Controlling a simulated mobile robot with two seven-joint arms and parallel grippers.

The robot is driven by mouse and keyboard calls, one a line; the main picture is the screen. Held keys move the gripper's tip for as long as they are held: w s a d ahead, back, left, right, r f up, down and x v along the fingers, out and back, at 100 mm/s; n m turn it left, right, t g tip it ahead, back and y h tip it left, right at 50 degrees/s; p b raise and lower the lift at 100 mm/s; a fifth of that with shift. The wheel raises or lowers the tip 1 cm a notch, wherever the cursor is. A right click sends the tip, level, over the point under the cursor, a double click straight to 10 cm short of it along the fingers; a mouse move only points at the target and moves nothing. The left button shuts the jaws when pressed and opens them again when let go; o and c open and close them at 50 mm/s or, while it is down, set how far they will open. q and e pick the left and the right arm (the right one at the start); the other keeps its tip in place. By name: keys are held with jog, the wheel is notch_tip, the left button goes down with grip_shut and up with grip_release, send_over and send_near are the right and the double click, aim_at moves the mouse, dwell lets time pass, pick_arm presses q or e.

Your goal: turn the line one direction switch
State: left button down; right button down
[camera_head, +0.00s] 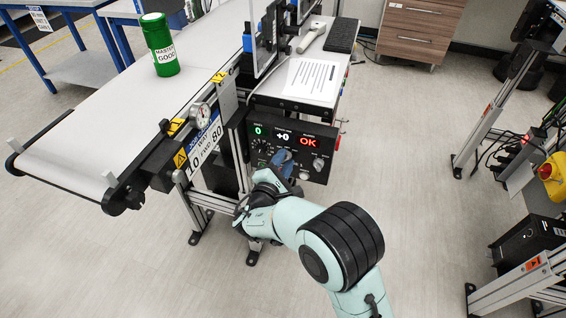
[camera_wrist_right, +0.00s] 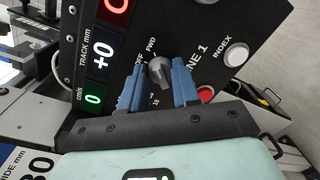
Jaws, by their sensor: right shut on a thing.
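The line one control panel (camera_head: 291,137) hangs below the right side of the conveyor, with lit displays reading 0, +0 and OK. In the right wrist view the grey direction switch knob (camera_wrist_right: 159,72) is on the black panel, with OFF and FWD printed beside it. My right gripper (camera_head: 283,164) reaches the panel from the front. Its blue fingers (camera_wrist_right: 160,84) stand on either side of the knob and are shut on it. I cannot tell exactly where the knob points. In the head view the fingers hide the knob. My left gripper is out of view.
A white INDEX button (camera_wrist_right: 236,53) and a red button (camera_wrist_right: 206,93) sit close to the right finger. A green MASTER GOOD can (camera_head: 160,46) stands on the belt (camera_head: 110,110). A paper sheet (camera_head: 311,80) lies above the panel.

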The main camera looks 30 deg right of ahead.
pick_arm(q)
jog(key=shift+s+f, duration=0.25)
pick_arm(e)
jog(key=shift+f+m, duration=0.1)
jog(key=shift+m, duration=0.2)
jog(key=c, duration=0.8)
grip_release()
jog(key=shift+a, duration=0.15)
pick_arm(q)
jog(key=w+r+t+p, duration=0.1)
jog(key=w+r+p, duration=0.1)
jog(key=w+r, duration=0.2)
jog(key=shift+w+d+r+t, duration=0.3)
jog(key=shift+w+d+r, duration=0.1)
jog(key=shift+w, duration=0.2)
pick_arm(e)
jog(key=v, duration=1.3)
jog(key=shift+s+a, duration=0.1)
jog(key=shift+s, duration=0.05)
pick_arm(q)
jog(key=shift+p, duration=0.3)
